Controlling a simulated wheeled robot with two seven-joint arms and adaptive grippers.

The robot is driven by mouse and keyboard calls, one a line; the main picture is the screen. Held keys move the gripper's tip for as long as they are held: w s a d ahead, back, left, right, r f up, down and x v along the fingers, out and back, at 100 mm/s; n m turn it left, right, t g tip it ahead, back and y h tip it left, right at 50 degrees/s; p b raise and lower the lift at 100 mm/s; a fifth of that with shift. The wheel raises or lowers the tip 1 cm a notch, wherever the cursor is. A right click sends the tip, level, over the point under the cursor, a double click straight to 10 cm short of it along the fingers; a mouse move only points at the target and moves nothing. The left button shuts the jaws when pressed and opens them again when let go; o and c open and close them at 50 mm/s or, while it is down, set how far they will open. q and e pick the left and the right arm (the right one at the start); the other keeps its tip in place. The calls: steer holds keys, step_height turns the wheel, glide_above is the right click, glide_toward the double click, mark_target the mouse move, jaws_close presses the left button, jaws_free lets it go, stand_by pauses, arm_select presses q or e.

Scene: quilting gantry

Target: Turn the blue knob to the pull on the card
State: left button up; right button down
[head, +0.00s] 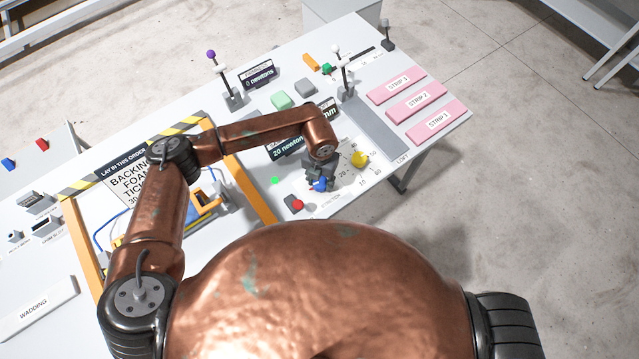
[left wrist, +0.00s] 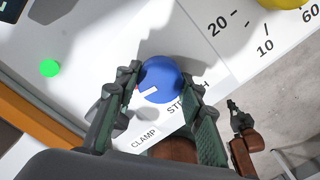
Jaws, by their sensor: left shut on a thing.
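The blue knob (head: 321,185) is on the white panel, close below my left gripper (head: 318,172). In the left wrist view the blue knob (left wrist: 163,80) sits between the two fingers of my left gripper (left wrist: 160,92), which is shut on it. A white pointer mark shows on its lower left; the scale around it is mostly hidden. A black sign (head: 287,149) reads "20 newton", partly covered by my arm. Another black sign (head: 259,75) seems to read "0 newtons". In the left wrist view a small dark gripper (left wrist: 241,122), seemingly my right one, is too unclear to judge.
A yellow knob (head: 359,159) with a numbered scale is close right of the blue knob. A red button (head: 297,205) and a green button (head: 275,180) are nearby. Pink strips (head: 416,99) lie right.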

mark_target(320, 182)
arm_select(q)
steer(key=m+b, duration=0.3)
steer(key=m, duration=0.1)
steer(key=shift+f, duration=0.25)
steer(key=shift+s+r+m+b, duration=0.1)
steer(key=shift+m+b, duration=0.95)
steer(key=shift+m, duration=0.05)
steer(key=shift+r, duration=0.1)
steer(key=o, duration=1.2)
steer(key=shift+c, duration=0.2)
steer(key=shift+r, duration=0.1)
step_height(320, 182, up, 12)
